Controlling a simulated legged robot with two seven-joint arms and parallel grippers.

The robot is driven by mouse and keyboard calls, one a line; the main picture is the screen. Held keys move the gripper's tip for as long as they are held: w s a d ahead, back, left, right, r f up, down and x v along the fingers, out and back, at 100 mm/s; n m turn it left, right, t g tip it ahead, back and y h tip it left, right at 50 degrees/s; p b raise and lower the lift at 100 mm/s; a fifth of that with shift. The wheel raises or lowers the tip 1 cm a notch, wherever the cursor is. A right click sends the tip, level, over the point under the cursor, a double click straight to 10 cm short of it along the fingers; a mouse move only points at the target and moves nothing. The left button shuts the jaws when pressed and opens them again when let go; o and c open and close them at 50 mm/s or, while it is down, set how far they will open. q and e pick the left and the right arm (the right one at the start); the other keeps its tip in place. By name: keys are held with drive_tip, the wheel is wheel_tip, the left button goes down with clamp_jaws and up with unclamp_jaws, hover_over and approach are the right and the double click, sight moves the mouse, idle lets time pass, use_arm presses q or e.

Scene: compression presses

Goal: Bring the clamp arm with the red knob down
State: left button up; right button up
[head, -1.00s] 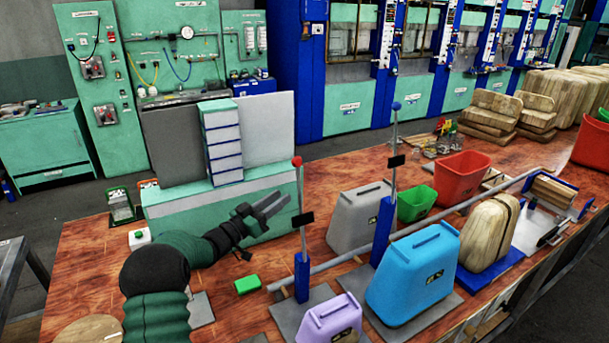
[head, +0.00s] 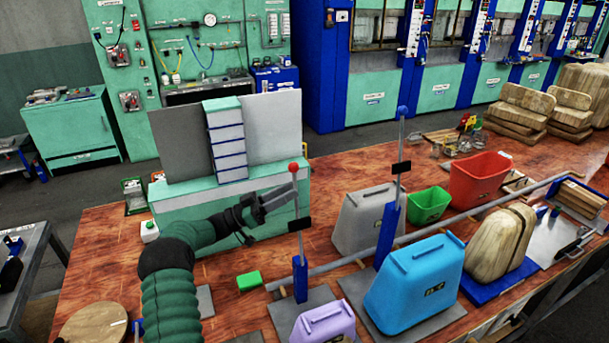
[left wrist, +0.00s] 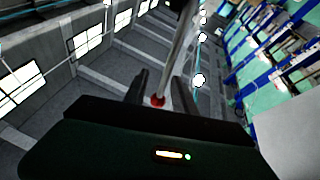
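The clamp arm with the red knob (head: 293,167) is a thin grey rod standing almost upright on a blue post (head: 300,278), with a small black block partway up. My left gripper (head: 278,200) is open, its fingertips overlapping the rod just below the knob in the head view. In the left wrist view, the red knob (left wrist: 158,101) and rod appear between the two spread fingers (left wrist: 160,90). I cannot tell whether the fingers touch the rod. My right gripper is in neither view.
A second clamp arm with a blue knob (head: 402,110) stands to the right. A lilac mould (head: 322,326), blue mould (head: 415,280) and grey mould (head: 362,220) are close by. A green block (head: 249,281) lies left of the post. A teal box (head: 180,212) stands behind the gripper.

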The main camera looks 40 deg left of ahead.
use_arm(q)
drive_tip(key=w, duration=0.1)
drive_tip(key=w+r+p, duration=0.1)
drive_tip(key=w, duration=0.1)
drive_tip(key=w+d, duration=0.1)
drive_tip(key=shift+w+r+p, duration=0.25)
drive_tip(key=shift+w+p, duration=0.1)
drive_tip(key=shift+w, duration=0.05)
drive_tip(key=shift+w+d+r, duration=0.1)
drive_tip(key=shift+w+d, duration=0.05)
drive_tip(key=shift+d, duration=0.25)
drive_tip(key=c, duration=0.4)
drive_tip(key=shift+d+r, duration=0.15)
drive_tip(key=shift+d, duration=0.2)
drive_tip(key=shift+c, duration=0.9)
drive_tip(key=shift+d+r, duration=0.1)
drive_tip(key=shift+d, duration=0.2)
clamp_jaws()
drive_tip(key=shift+a, duration=0.4)
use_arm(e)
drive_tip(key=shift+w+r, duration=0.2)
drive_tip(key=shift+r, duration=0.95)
use_arm(q)
drive_tip(key=shift+f, duration=0.25)
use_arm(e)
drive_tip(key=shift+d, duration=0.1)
